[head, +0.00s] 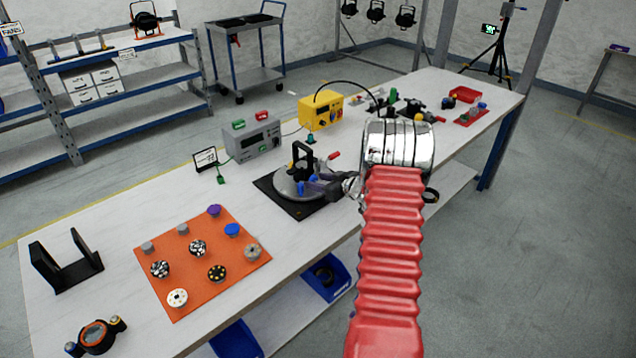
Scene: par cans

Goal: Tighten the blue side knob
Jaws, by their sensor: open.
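A round grey fixture (287,187) with a black upright bracket (303,153) sits on a black square base on the workbench. A small blue knob-like part (301,188) shows at the fixture's right front side. My gripper (313,186) reaches in from the right, close beside this blue part, and is open. Its dark fingers partly cover the fixture's right side. I cannot tell whether a finger touches the blue part. My red ribbed arm and its shiny joint hide part of the bench to the right.
An orange mat (207,277) at the front left carries several knobs and discs, including a blue one (232,230). A grey box (251,140) and a yellow box (320,112) stand behind the fixture. A black cradle (65,262) stands at far left.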

